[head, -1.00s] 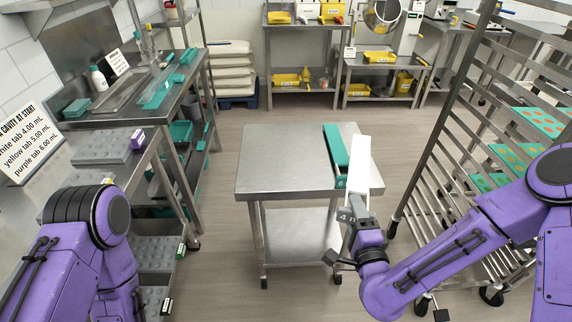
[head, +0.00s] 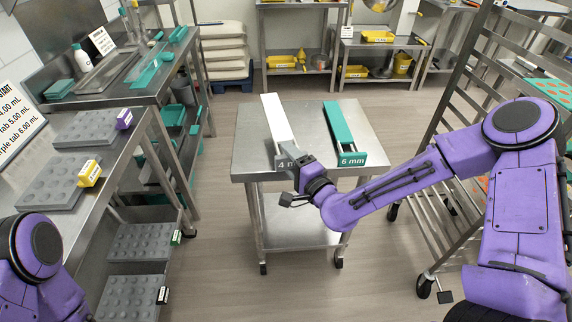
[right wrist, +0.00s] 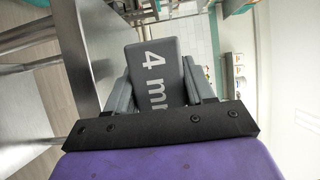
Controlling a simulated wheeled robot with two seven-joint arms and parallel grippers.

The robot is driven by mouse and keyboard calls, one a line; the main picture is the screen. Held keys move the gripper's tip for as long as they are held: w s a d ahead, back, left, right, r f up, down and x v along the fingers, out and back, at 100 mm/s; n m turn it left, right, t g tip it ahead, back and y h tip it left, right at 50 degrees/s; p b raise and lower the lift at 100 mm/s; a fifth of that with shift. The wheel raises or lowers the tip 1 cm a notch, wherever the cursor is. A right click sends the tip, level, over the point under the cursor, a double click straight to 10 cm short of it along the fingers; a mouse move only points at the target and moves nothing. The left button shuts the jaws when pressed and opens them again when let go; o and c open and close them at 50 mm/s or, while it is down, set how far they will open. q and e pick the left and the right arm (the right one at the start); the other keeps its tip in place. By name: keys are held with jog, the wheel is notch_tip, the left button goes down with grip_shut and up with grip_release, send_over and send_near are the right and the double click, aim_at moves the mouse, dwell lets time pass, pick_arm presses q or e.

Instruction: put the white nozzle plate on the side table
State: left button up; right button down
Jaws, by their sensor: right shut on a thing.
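The white nozzle plate (head: 277,118) is a long white strip with a grey end tab marked "4 m…", partly hidden by my gripper. The tab (right wrist: 155,75) fills the middle of the right wrist view, between the fingers. My right gripper (head: 294,166) is shut on the plate's tab at the front edge of the side table (head: 306,118). The plate lies over the left part of the tabletop; I cannot tell if it touches. A green plate (head: 340,124) marked "6 mm" lies to its right on the table. My left gripper is out of view.
A tall rack (head: 462,120) stands at the right. A steel bench at the left holds grey molds (head: 52,185) with purple and yellow tabs. The tabletop between the two plates is bare. Shelves with yellow bins (head: 281,62) stand at the back.

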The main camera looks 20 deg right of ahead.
jog(key=shift+a+r, duration=0.15)
jog(key=shift+a, duration=0.1)
jog(key=shift+d+f+b, duration=0.1)
jog(key=shift+f+b, duration=0.4)
jog(key=shift+f, duration=0.05)
notch_tip(320, 180, down, 8)
jog(key=b, duration=0.7)
jog(key=shift+r, duration=0.25)
jog(key=shift+c, duration=1.6)
grip_release()
